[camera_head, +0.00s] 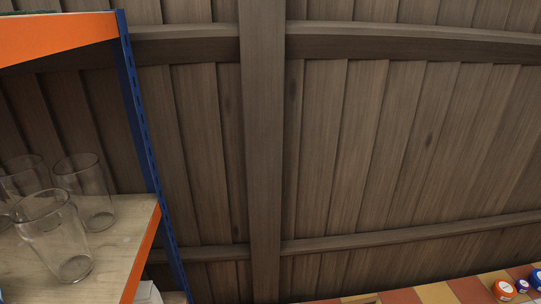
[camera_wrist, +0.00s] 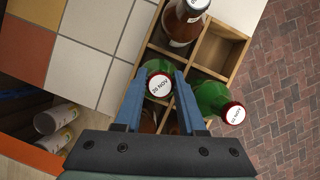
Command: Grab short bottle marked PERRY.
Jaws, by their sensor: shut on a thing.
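In the wrist view my gripper (camera_wrist: 157,77) has its two blue fingers on either side of the neck of a green bottle (camera_wrist: 155,66), shut on it. Its cap has a white top that reads like "28 NOV". No PERRY marking shows on it from this angle. The bottle is at a wooden crate (camera_wrist: 236,30) with compartments; whether its base is lifted is hidden. A second green bottle (camera_wrist: 209,95) with a red-rimmed cap leans to the right beside it. A brown bottle (camera_wrist: 184,24) stands in a compartment behind. The head view does not show my gripper.
A tiled counter (camera_wrist: 85,60) lies left of the crate and brick paving (camera_wrist: 285,100) right. Cans (camera_wrist: 55,118) lie low at left. In the head view, a shelf (camera_head: 118,235) holds clear glasses (camera_head: 50,235); round caps (camera_head: 504,290) show at bottom right before a wooden fence (camera_head: 400,150).

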